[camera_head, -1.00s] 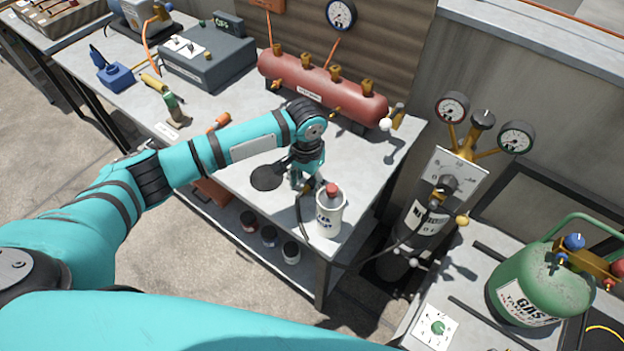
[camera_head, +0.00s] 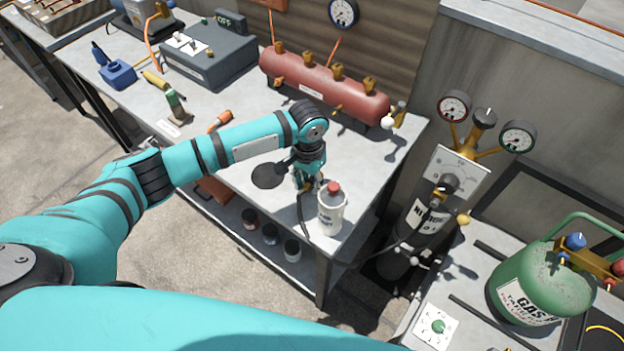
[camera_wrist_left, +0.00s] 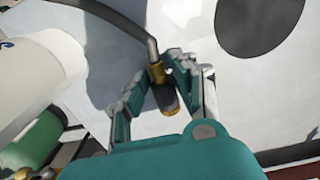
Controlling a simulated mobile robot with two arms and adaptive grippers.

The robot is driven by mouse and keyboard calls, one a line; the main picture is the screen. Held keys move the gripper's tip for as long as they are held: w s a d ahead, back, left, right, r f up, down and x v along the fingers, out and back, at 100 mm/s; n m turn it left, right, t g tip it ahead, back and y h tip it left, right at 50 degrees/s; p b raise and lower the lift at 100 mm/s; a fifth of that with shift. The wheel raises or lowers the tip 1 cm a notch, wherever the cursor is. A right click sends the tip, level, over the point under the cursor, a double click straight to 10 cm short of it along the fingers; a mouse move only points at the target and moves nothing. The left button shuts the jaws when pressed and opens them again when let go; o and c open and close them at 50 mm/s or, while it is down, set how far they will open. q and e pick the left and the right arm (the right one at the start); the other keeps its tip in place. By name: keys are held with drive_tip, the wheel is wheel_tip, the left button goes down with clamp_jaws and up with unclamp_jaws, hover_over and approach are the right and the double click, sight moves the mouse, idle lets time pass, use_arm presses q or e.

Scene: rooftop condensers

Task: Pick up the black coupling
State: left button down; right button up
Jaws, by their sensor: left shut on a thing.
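The black coupling (camera_wrist_left: 168,101) shows in the left wrist view as a dark ribbed sleeve with brass ends, joined to a metal stem and a dark hose (camera_wrist_left: 115,18). My left gripper (camera_wrist_left: 156,78) is shut on it, one finger on each side. In the head view my left gripper (camera_head: 308,180) points down close over the front right part of the workbench (camera_head: 365,165), and the coupling is mostly hidden by the fingers. I cannot tell whether the coupling touches the bench top. My right gripper is not in view.
A white can with a red cap (camera_head: 331,212) stands close to the right of my left gripper. A dark disc (camera_head: 268,176) lies just left of it. A red manifold (camera_head: 325,88) runs along the back. A dark gas cylinder (camera_head: 420,222) stands beyond the bench's right end.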

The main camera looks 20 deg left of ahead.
sight(309, 184)
use_arm(q)
wheel_tip(309, 184, up, 10)
drive_tip(key=shift+b, duration=0.4)
drive_tip(key=c, duration=1.6)
unclamp_jaws()
clamp_jaws()
